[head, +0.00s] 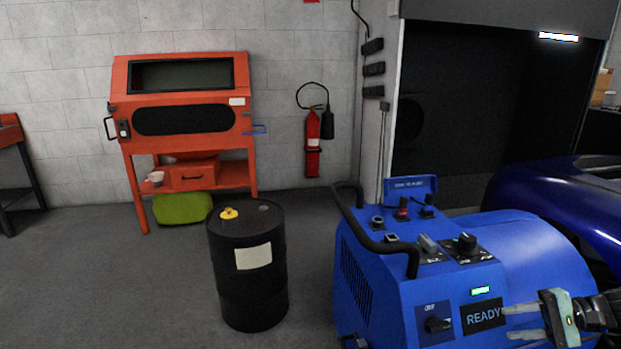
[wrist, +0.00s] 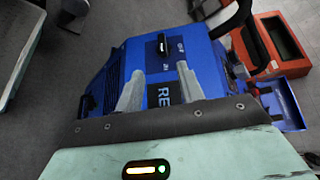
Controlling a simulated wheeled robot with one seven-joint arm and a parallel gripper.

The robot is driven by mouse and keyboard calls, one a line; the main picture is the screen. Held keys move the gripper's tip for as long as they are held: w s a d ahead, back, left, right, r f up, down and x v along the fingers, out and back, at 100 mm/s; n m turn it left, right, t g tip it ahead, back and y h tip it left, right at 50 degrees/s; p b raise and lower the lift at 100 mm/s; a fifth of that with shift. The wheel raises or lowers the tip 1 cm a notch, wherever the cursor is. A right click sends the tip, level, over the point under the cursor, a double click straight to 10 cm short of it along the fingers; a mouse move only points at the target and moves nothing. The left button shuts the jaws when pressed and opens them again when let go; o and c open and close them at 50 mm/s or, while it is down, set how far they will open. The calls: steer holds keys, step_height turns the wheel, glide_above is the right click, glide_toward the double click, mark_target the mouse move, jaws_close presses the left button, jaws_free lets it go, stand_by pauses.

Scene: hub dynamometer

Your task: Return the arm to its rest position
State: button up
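My gripper (head: 507,322) is at the lower right of the head view, in front of the face of the blue dynamometer machine (head: 375,262). Its two fingers are apart with nothing between them. In the wrist view my gripper (wrist: 160,71) points at the machine's front panel, with the dark READY display (wrist: 163,94) behind the fingers and partly hidden by them. The READY display (head: 482,316) shows in the head view just left of the fingertips. A black rotary knob (head: 438,324) is left of the display; whether the fingers touch the panel cannot be told.
A black drum (head: 250,290) stands left of the machine, with open floor around it. A curved black handrail (head: 372,240) rises from the machine's left side. A dark blue car (head: 560,205) is at the right. An orange blasting cabinet (head: 180,92) stands at the wall.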

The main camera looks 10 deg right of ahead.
steer(key=s+a+r+n+g+h+p, duration=0.1)
steer(key=a+r+n+g+h, duration=0.4)
steer(key=a, duration=0.8)
steer(key=a+r+n+g+h+p, duration=0.15)
steer(key=a+r+n+g, duration=0.3)
steer(key=a+r, duration=0.6)
steer(key=s+a+r+n+t+h+p, duration=0.1)
steer(key=s+a+r+n+t+h, duration=0.1)
steer(key=s+a+r+n, duration=0.2)
steer(key=s+a+r+n+t+h+p, duration=0.1)
steer(key=s+a+r+n+t+h, duration=0.1)
steer(key=s+a, duration=0.9)
step_height(320, 180, up, 2)
steer(key=s+n+h, duration=0.1)
steer(key=n, duration=0.1)
steer(key=shift+n+h, duration=0.35)
steer(key=shift+r, duration=0.1)
